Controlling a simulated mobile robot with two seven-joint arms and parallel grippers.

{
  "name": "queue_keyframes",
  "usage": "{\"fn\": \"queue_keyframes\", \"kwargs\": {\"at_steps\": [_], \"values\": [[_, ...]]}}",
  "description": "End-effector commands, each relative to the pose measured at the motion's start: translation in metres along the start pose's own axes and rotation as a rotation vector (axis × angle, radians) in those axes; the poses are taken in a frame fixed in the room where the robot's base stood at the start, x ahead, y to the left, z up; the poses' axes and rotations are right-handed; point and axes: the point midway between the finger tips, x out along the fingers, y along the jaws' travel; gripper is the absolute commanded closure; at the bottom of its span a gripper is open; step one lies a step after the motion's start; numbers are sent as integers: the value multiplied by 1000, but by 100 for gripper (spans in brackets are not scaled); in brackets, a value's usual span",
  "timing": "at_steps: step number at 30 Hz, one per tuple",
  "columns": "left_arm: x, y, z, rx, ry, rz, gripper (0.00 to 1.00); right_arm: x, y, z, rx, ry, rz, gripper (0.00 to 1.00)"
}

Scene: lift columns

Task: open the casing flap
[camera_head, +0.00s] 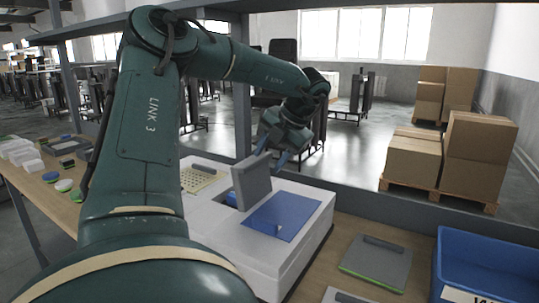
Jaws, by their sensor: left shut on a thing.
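The white casing (222,238) stands on the bench in the middle of the head view. Its grey flap (253,184) stands nearly upright on its top. A flat blue area (285,215) lies on the casing to the right of the flap, with a small pale spot on it. My left gripper (271,153) is at the upper edge of the flap and is shut on it. The fingers' exact contact is small and partly hidden. My left arm covers the casing's left side. My right gripper is not in view.
A grey plate with a handle (378,262) lies right of the casing, with another partly cut off below. A blue crate (460,250) is at the far right. A grey post (242,95) rises behind the casing. Small items lie on the bench at left.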

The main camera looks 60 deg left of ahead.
Motion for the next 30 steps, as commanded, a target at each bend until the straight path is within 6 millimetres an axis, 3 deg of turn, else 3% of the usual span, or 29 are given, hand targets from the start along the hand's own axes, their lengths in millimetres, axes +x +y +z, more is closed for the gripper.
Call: {"fn": "queue_keyframes", "kwargs": {"at_steps": [2, 12, 18, 30], "values": [[-1, -6, -5, 5, 24, -10, 64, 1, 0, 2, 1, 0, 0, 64], [-86, 0, -4, -3, 0, 6, 64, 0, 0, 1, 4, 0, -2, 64], [-119, 1, -4, -6, -6, 12, 64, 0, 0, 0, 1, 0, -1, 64], [-132, 2, -5, -5, -9, 12, 64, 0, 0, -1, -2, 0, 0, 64]]}}
